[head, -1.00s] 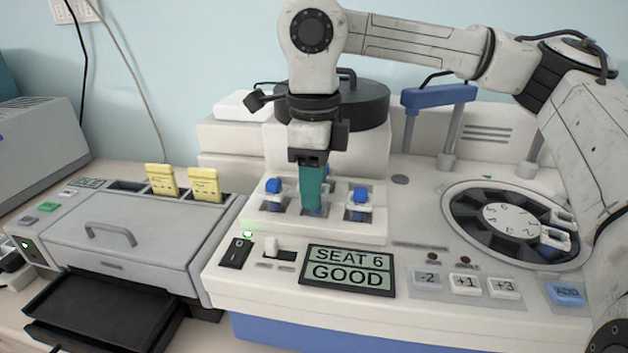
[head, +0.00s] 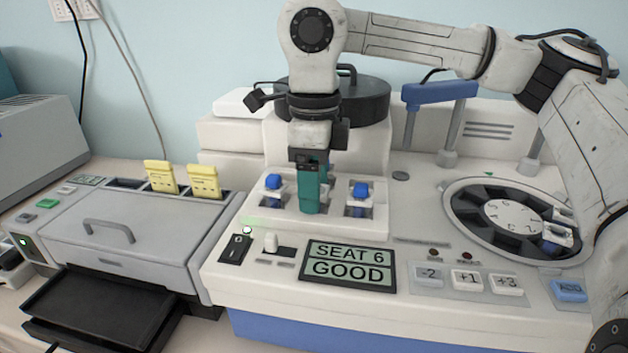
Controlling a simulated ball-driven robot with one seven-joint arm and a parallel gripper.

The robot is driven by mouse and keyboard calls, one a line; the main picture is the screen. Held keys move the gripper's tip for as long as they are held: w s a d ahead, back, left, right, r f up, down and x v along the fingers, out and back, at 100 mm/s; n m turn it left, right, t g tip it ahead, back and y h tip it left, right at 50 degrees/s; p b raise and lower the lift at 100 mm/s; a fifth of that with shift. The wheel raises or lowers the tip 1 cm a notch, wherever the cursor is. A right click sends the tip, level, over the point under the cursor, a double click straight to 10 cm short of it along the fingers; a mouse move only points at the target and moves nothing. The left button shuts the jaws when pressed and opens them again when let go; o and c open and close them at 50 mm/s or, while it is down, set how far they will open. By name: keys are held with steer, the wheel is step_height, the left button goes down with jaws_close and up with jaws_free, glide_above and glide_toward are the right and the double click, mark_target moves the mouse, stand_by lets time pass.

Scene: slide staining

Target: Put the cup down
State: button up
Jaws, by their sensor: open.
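My gripper (head: 309,207) has teal fingers pointing down into the middle place of the white rack (head: 262,226) on the machine. Its jaws are open. The fingers hide most of that place, so I cannot tell how a cup stands between them. A bit of blue shows just behind the fingers. A cup with a blue top (head: 273,182) sits in the rack to the left of my gripper. Another blue-topped cup (head: 360,192) sits to the right.
A display (head: 348,266) reads "SEAT 6 GOOD". Buttons (head: 466,280) line the front. A grey machine (head: 120,235) with yellow cards (head: 204,182) stands at the left. A dark round lid (head: 370,100) is behind my gripper.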

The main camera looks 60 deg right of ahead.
steer(key=shift+r+p, duration=0.4)
steer(key=shift+r, duration=0.2)
step_height(320, 180, up, 12)
steer(key=shift+f+b, duration=0.2)
steer(key=shift+b, duration=0.1)
